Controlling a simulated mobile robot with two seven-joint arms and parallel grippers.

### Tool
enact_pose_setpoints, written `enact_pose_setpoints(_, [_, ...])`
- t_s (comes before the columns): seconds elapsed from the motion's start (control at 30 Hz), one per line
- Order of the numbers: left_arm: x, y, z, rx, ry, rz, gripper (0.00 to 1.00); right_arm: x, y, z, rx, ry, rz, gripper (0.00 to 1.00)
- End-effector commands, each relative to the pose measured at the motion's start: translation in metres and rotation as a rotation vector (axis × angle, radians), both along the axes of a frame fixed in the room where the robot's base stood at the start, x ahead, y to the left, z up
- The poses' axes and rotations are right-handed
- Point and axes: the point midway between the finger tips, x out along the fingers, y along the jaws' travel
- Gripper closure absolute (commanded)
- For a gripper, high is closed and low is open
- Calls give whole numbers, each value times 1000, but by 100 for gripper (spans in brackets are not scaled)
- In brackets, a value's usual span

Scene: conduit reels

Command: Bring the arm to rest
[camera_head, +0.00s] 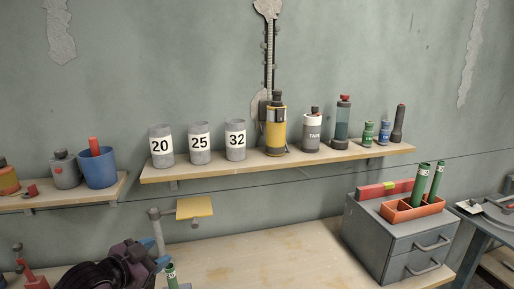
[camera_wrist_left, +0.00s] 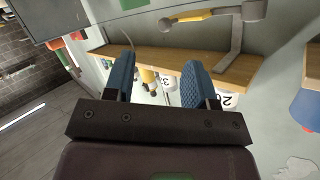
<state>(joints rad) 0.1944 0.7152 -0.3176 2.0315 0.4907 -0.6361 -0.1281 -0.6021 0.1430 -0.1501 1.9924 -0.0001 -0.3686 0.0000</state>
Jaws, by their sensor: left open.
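My left gripper (camera_wrist_left: 160,78) shows in the left wrist view with its two blue ribbed fingers apart and nothing between them. In the head view the dark left arm and gripper (camera_head: 135,264) are at the bottom left, above the front of the workbench (camera_head: 250,262) and below the wall shelf (camera_head: 330,155). The fingertips are hard to make out there. A green labelled tube (camera_head: 172,277) stands just right of the gripper; I cannot tell if they touch. My right gripper is not in view.
Grey cups marked 20 (camera_head: 160,147), 25 (camera_head: 199,143) and 32 (camera_head: 235,140) stand on the shelf beside a yellow canister (camera_head: 275,130). A grey drawer unit (camera_head: 385,240) bears an orange tray (camera_head: 400,212) with green tubes. The bench middle is clear.

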Motion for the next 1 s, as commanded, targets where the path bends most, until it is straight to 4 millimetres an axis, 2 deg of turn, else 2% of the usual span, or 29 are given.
enact_pose_setpoints(0.03, [-8,2,-17,-42,-10,39,49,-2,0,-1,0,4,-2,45])
enact_pose_setpoints(0.27, [-56,17,-86,-148,-40,209,49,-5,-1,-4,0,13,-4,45])
enact_pose_setpoints(0.47, [-118,31,-152,-168,26,357,49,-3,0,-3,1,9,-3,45])
enact_pose_setpoints(0.6, [-172,36,-199,-190,132,464,49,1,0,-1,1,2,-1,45])
enact_pose_setpoints(0.7, [-207,37,-223,-217,204,523,49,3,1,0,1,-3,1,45])
enact_pose_setpoints(0.8, [-233,36,-238,-231,256,561,49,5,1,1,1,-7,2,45])
enact_pose_setpoints(0.9, [-249,36,-247,-233,287,579,49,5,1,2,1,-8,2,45])
enact_pose_setpoints(1.0, [-256,38,-250,-229,298,583,49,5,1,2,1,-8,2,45])
